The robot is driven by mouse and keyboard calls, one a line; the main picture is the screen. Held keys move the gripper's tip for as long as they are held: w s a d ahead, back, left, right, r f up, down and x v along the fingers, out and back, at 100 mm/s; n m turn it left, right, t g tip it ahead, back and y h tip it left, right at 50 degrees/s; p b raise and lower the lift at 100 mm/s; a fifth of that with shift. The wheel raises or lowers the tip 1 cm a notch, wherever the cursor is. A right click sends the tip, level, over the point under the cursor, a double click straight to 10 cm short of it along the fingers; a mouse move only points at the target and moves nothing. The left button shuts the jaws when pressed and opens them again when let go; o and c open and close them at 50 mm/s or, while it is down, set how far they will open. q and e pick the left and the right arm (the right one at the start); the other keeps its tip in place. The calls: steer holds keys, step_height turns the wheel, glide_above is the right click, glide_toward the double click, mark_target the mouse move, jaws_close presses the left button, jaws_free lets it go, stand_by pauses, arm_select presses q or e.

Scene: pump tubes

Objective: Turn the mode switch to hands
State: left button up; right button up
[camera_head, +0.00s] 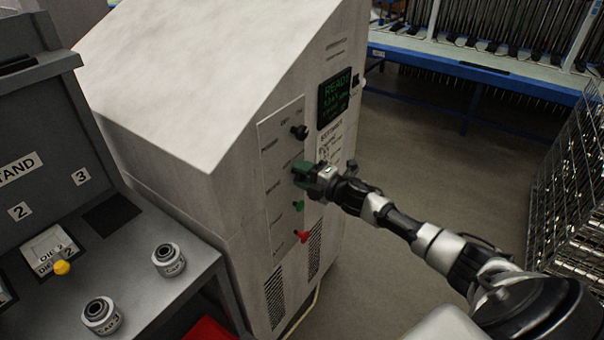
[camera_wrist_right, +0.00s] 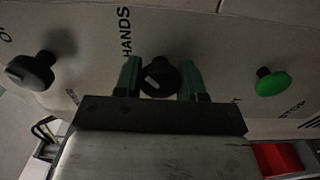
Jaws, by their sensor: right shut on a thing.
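My right gripper (camera_head: 302,173) is at the front panel (camera_head: 268,145) of the large white cabinet, with its green fingers on the middle black knob, the mode switch. In the right wrist view the mode switch (camera_wrist_right: 160,78) is between the two green fingers (camera_wrist_right: 161,80), which are shut on it. A small pale mark shows on its face. The printed word HANDS (camera_wrist_right: 125,32) is beside it, up and to the left in that view. In the head view the fingers hide the switch. My left gripper is not in view.
Another black knob (camera_head: 299,132) is above the switch on the panel. A green button (camera_head: 298,205) and a red knob (camera_head: 303,237) are below it. A lit READY display (camera_head: 334,98) is at the upper right. A bench with metal fittings (camera_head: 168,260) stands at left; wire racks stand at right.

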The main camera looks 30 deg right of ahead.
steer(key=o, duration=0.9)
steer(key=shift+o, duration=0.2)
steer(key=b+v, duration=0.1)
steer(key=v, duration=0.9)
steer(key=shift+s+d, duration=0.15)
steer(key=shift+s, duration=0.25)
